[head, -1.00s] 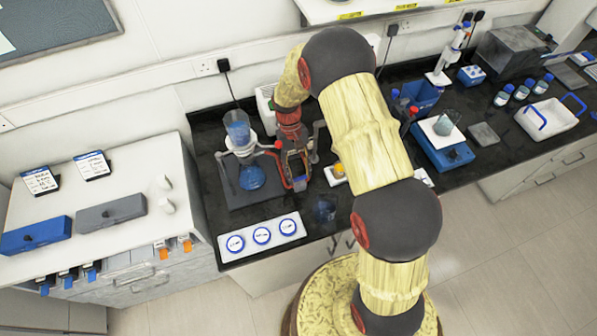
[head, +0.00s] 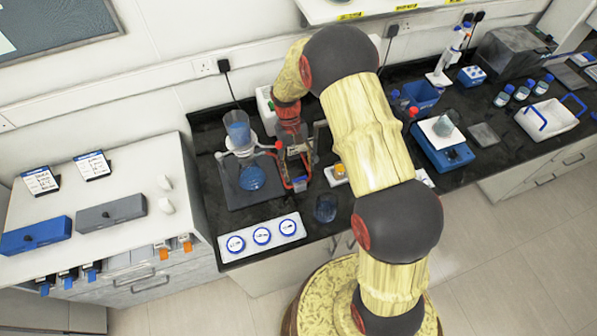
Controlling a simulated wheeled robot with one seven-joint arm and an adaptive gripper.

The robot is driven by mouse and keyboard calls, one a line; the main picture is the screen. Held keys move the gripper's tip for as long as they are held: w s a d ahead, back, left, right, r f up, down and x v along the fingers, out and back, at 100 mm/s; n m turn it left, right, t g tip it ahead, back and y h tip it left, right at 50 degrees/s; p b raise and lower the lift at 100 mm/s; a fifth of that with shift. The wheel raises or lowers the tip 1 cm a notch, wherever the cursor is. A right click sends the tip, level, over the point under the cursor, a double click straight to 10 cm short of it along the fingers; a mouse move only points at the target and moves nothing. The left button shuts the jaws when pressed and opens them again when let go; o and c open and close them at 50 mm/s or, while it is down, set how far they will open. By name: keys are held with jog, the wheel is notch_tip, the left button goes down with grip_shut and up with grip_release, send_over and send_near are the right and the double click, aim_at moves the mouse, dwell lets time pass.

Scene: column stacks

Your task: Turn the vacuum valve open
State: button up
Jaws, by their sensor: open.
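The vacuum filtration setup stands on the black bench at the left, with a clear blue-tinted funnel (head: 238,128) on top and a flask of blue liquid (head: 252,177) below. A small red part, which may be the valve handle, shows at the right of the funnel's neck, close to my gripper; I cannot tell its turn position. My gripper (head: 290,180) points down just right of the flask, with its fingers apart. Nothing shows between them. The arm hides part of the bench behind it.
A white tray with several blue-ringed discs (head: 226,246) lies in front of the flask. A small beaker (head: 326,208) stands at the bench's front edge. A yellow-topped item (head: 340,171) is right of my gripper. A blue balance (head: 442,152) stands farther right.

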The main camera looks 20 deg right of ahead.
jog(key=v, duration=1)
